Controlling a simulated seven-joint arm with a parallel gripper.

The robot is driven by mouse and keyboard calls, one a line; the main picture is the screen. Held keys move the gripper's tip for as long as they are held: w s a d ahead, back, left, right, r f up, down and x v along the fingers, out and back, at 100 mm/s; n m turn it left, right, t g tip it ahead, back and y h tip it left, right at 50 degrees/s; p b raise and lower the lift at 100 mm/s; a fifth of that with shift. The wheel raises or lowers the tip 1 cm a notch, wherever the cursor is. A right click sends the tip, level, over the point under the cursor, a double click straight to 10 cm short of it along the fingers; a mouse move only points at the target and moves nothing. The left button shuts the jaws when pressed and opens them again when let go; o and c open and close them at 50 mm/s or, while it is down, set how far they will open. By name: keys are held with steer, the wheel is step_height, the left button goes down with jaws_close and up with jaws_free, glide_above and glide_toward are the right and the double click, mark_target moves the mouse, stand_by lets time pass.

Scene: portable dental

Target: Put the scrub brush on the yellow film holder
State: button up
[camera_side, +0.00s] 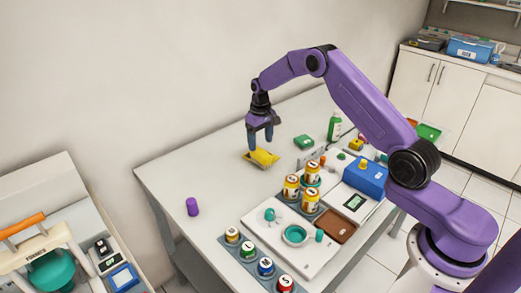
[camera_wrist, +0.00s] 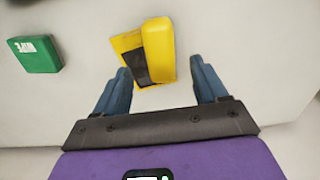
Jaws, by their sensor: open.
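A yellow block (camera_wrist: 158,50), which looks like the scrub brush, lies over the right part of a flat yellow film holder (camera_wrist: 122,42) with a dark panel. In the side view, the yellow block (camera_side: 264,157) and the film holder's edge (camera_side: 247,157) are close together and hard to tell apart. My gripper (camera_side: 260,141) is just above them, pointing down. In the wrist view, my gripper (camera_wrist: 160,68) is open, with a blue finger on each side of the block's near end and visible gaps. The block covers part of the film holder.
A green box (camera_wrist: 35,54) lies beside the film holder; it also shows in the side view (camera_side: 304,141). A purple cylinder (camera_side: 192,206), several jars (camera_side: 291,187), a white tray (camera_side: 258,222) and a blue box (camera_side: 365,178) stand nearer.

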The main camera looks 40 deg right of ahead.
mark_target(260, 152)
step_height(260, 152, up, 7)
steer(key=shift+r, duration=0.15)
steer(key=s+a+r+n, duration=0.3)
steer(key=s+a+r, duration=0.1)
steer(key=s+a, duration=0.45)
steer(key=s+a+r+n, duration=0.3)
steer(key=s+a+r, duration=0.2)
steer(key=s+a, duration=0.35)
steer(key=s+d+n, duration=0.2)
steer(key=s+n, duration=0.1)
steer(key=s, duration=1.1)
steer(key=s+d+n, duration=0.2)
steer(key=s+n, duration=0.1)
steer(key=s, duration=1.2)
steer(key=shift+s+d+f+n, duration=0.15)
steer(key=shift+d+f+n, duration=0.1)
steer(key=shift+d+n, duration=0.1)
